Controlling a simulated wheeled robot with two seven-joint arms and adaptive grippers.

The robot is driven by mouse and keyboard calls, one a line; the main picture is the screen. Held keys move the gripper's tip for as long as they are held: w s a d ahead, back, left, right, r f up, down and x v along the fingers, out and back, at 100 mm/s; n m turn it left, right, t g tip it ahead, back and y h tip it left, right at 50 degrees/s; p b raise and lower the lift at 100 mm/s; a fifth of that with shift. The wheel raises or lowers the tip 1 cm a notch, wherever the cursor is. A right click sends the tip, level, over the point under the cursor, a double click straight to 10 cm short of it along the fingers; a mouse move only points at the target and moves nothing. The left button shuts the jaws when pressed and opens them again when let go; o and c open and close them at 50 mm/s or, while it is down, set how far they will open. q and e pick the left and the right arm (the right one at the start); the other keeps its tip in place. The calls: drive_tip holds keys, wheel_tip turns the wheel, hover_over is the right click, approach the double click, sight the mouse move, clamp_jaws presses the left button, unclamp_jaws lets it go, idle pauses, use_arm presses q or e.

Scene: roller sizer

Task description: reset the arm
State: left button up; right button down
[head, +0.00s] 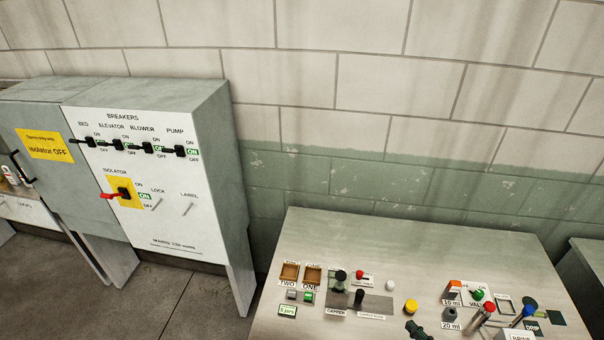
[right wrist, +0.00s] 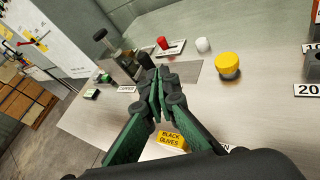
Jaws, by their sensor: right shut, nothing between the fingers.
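My right gripper (head: 418,330) shows at the bottom edge of the head view, low over the front part of the grey bench. In the right wrist view the right gripper (right wrist: 160,88) has its green and black fingers together with nothing between them. Beyond the fingertips stand the dark capper (right wrist: 112,55), a red-topped lever (right wrist: 163,43), a white knob (right wrist: 203,45) and a yellow cap (right wrist: 229,65). A yellow "BLACK OLIVES" label (right wrist: 171,139) lies below the fingers, partly hidden. My left gripper is in neither view.
The bench (head: 370,240) has a clear back half. Trays (head: 289,272), the yellow cap (head: 411,306), levers (head: 485,313) and 10 ml and 20 ml blocks (head: 449,314) crowd its front. A breaker cabinet (head: 160,200) stands left, with a red isolator handle (head: 113,195). A tiled wall is behind.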

drive_tip(key=d+r+m+t+h, duration=0.2)
drive_tip(key=d+r+m+h, duration=0.2)
drive_tip(key=d+m+h, duration=0.8)
drive_tip(key=s+f+m+g+y, duration=0.1)
drive_tip(key=s+f+m+g, duration=0.5)
drive_tip(key=m, duration=1)
drive_tip(key=s+a+f+m+g+y, duration=0.55)
drive_tip(key=s+a+f+m, duration=0.4)
drive_tip(key=s+a, duration=0.35)
drive_tip(key=s+f+g, duration=0.2)
drive_tip(key=s+f, duration=0.1)
drive_tip(key=f, duration=2.7)
drive_tip(key=s+f+n+g, duration=0.1)
drive_tip(key=s+f, duration=1.5)
drive_tip(key=s, duration=0.3)
drive_tip(key=shift+f, duration=0.4)
drive_tip(key=shift+n, duration=0.25)
